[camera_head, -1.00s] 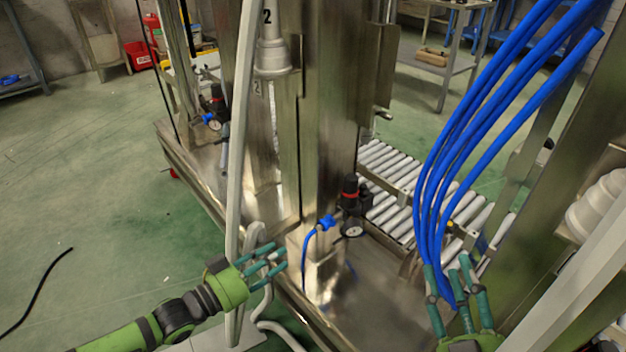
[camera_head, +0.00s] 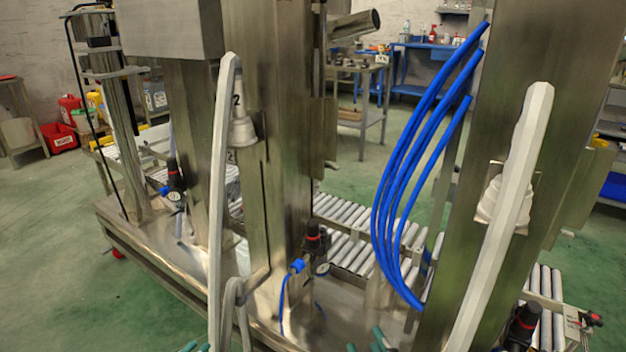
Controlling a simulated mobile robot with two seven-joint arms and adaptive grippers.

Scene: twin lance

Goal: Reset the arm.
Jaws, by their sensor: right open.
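Only the teal fingertips of my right gripper (camera_head: 368,343) show, at the bottom edge right of centre. They are apart and nothing shows between them. Only small tips of my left gripper (camera_head: 195,347) show at the bottom edge, near the left white lance (camera_head: 222,190); its opening is hidden. The left lance stands upright before a steel column (camera_head: 275,130). A second white lance (camera_head: 512,200) leans before the right steel column (camera_head: 500,90). Both arms are otherwise out of view.
Blue hoses (camera_head: 405,170) curve down between the columns to the steel base. A roller conveyor (camera_head: 350,245) lies behind. A pressure regulator (camera_head: 314,240) stands on the base. Green floor (camera_head: 75,235) is open at the left. A blue workbench (camera_head: 415,65) stands far back.

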